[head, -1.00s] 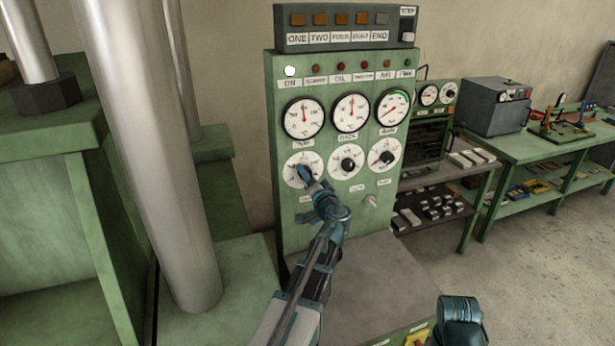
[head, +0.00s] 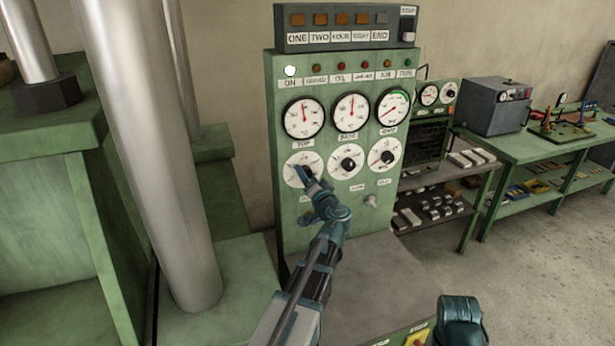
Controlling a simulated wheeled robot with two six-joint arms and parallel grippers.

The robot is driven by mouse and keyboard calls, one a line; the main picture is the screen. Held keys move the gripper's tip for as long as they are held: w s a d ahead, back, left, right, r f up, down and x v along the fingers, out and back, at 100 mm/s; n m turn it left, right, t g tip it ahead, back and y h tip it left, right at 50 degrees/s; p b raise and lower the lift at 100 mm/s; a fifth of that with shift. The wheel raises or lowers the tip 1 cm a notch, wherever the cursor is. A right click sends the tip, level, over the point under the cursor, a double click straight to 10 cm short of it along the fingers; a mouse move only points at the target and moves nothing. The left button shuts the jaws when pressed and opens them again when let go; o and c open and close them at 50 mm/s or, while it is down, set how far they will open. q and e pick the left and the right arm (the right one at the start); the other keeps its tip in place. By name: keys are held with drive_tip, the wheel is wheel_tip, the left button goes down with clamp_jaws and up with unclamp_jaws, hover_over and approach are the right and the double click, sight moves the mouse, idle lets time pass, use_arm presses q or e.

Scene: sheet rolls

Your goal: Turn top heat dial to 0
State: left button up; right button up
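The top heat dial (head: 314,159) is a white round dial in the lower row on the green control panel (head: 283,231), at its left, under a gauge labelled TOP. My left gripper (head: 303,172) is at the front of this dial and covers its knob and part of its face. The knob's pointer is hidden, so its setting cannot be read. I cannot tell whether the fingers are closed on the knob. The part of my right arm (head: 459,322) in view is at the bottom edge; its gripper is out of view.
Two similar dials with black knobs, the middle one (head: 347,162) and the right one (head: 385,155), sit beside it. Three gauges are above, the left one (head: 303,118) over the top dial. A grey ledge (head: 378,285) lies below. A green workbench (head: 545,142) stands at right.

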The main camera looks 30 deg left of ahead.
use_arm(q)
drive_tip(key=shift+o, duration=0.8)
drive_tip(key=v, duration=1.3)
drive_tip(key=shift+s+d, duration=0.25)
drive_tip(key=shift+d, duration=0.05)
drive_tip(key=s+d+f+g+h, duration=0.35)
drive_tip(key=d+f, duration=0.25)
drive_tip(key=f, duration=0.2)
drive_tip(key=s+d+f+g+h, duration=0.35)
drive_tip(key=d+f, duration=0.25)
drive_tip(key=f, duration=0.2)
drive_tip(key=s+d+f+m+g+h, duration=0.2)
drive_tip(key=s+d+f, duration=0.1)
drive_tip(key=s+d, duration=0.2)
drive_tip(key=s+d+f+m+g+h, duration=0.2)
drive_tip(key=s+d, duration=0.4)
drive_tip(key=d, duration=0.3)
drive_tip(key=shift+d+f+m+g+h, duration=0.15)
drive_tip(key=shift+f+m+g+h, duration=0.3)
drive_tip(key=shift+h, duration=0.35)
drive_tip(key=shift+s, duration=0.1)
